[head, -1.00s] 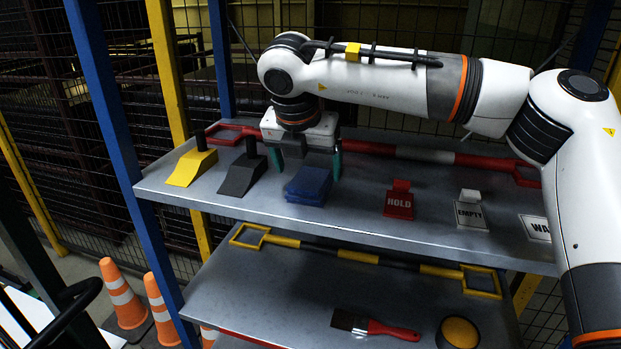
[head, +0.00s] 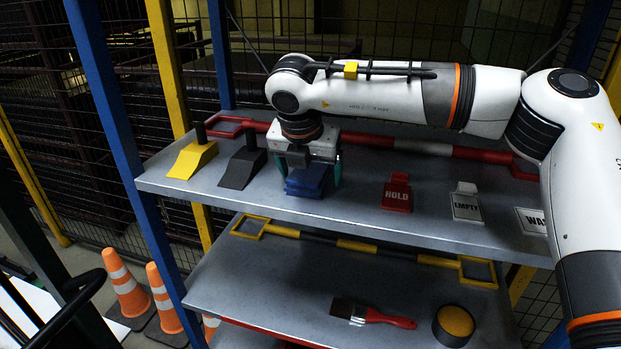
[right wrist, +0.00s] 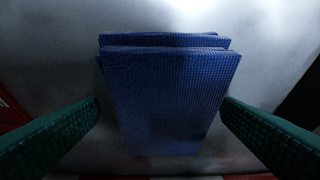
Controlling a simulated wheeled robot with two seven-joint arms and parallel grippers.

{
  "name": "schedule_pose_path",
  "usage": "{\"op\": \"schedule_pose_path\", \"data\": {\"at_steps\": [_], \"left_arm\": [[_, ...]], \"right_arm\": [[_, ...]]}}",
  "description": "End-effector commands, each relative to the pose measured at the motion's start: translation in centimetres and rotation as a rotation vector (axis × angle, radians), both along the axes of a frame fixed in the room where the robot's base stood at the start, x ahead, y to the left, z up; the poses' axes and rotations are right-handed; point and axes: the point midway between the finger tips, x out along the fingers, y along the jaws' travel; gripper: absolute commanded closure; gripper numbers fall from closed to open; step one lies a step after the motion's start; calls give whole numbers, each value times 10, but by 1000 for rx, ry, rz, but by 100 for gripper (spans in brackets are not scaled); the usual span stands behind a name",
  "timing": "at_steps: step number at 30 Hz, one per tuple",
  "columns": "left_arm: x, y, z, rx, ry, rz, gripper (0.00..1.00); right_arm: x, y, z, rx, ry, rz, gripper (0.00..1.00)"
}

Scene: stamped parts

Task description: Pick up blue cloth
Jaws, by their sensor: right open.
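The blue cloth (head: 307,182) lies folded in a stack on the upper metal shelf. In the right wrist view the blue cloth (right wrist: 172,95) fills the middle, with its layers showing at the top edge. My right gripper (head: 309,178) is over the cloth, pointing down. Its green fingers (right wrist: 162,112) are open, one on each side of the cloth. The left finger seems close to the cloth's left side and the right finger close to its right side; I cannot tell if they touch. My left gripper is not in view.
A red and white bar (head: 425,147) lies behind.

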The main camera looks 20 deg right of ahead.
Motion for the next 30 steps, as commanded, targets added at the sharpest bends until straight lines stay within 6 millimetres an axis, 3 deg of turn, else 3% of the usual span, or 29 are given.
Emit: {"op": "schedule_pose_path", "data": {"at_steps": [17,18,27,30], "left_arm": [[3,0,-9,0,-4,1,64],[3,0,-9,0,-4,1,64],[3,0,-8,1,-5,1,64],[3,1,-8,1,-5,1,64]], "right_arm": [[0,0,-4,1,-1,0,13],[0,0,-3,1,-1,0,14],[0,0,-3,0,0,0,61],[0,0,-3,0,0,0,61]]}}
